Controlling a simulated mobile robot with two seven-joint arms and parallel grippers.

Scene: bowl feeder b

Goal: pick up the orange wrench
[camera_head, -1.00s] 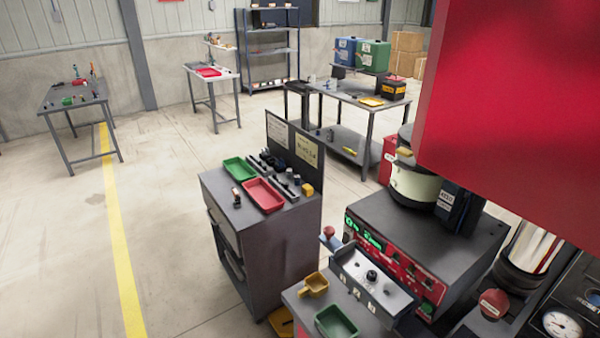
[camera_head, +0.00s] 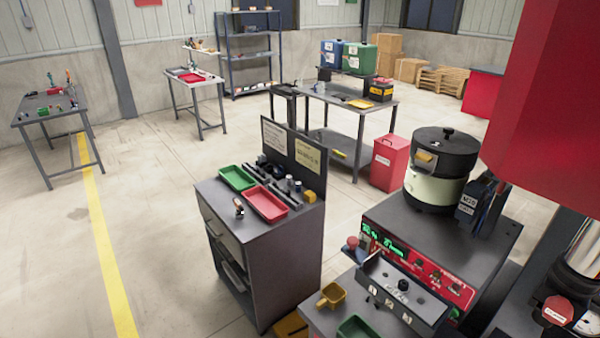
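I cannot make out an orange wrench for certain in the head view. Small tools lie on the far left table (camera_head: 28,119), one of them reddish-orange at its back, too small to identify. Small orange-toned items also lie on the raised shelf of the second table (camera_head: 196,84), too small to name. Neither of my grippers is in view.
A control box with a bowl feeder (camera_head: 438,175) stands at right, and a red panel (camera_head: 550,100) fills the upper right. The floor at left is open.

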